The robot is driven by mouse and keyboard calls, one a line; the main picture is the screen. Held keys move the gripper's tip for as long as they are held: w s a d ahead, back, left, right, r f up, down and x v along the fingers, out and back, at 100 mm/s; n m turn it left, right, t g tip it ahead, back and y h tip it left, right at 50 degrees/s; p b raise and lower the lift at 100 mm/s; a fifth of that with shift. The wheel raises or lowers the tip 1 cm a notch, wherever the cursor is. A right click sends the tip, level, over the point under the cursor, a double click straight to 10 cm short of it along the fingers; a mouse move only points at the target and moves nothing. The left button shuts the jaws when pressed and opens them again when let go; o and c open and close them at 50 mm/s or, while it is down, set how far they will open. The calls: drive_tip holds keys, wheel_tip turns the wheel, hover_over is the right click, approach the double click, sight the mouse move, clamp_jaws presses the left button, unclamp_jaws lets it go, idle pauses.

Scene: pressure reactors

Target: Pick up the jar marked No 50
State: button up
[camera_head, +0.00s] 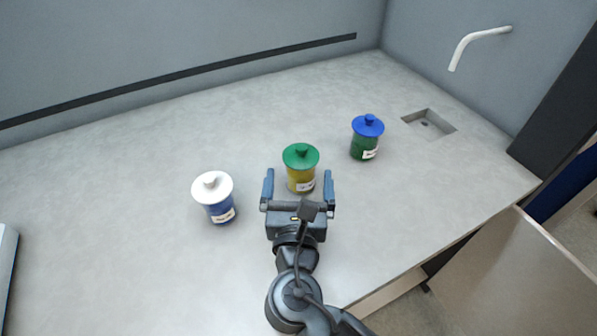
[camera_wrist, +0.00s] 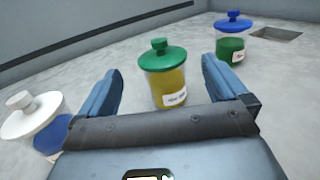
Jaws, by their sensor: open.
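Three lidded jars stand upright on the grey counter. The middle jar (camera_head: 301,174) has a green lid and yellow contents; in the wrist view (camera_wrist: 168,85) it stands ahead, between the finger directions. The left jar (camera_head: 219,205) has a white lid and blue contents and shows at the left in the wrist view (camera_wrist: 50,135). The right jar (camera_head: 364,146) has a blue lid and green contents; the wrist view shows it at the upper right (camera_wrist: 230,48). Each has a white label, too small or blurred to read. My gripper (camera_head: 298,182) is open and empty, close before the middle jar.
The counter (camera_head: 120,230) is clear around the jars. A small sink (camera_head: 428,123) is at the right rear, with a white tap (camera_head: 478,42) above it. Walls stand behind and right. The counter's front edge is at the lower right, beside a panel (camera_head: 510,270).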

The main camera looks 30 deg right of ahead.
sight(299, 180)
wheel_tip(299, 180, down, 5)
drive_tip(key=shift+w+d+r, duration=0.1)
drive_tip(key=shift+w+d, duration=0.05)
drive_tip(key=shift+w, duration=0.2)
drive_tip(key=shift+p+x, duration=0.3)
drive_tip(key=shift+x, duration=3.1)
drive_tip(key=shift+c, duration=0.4)
drive_tip(key=c, duration=1.2)
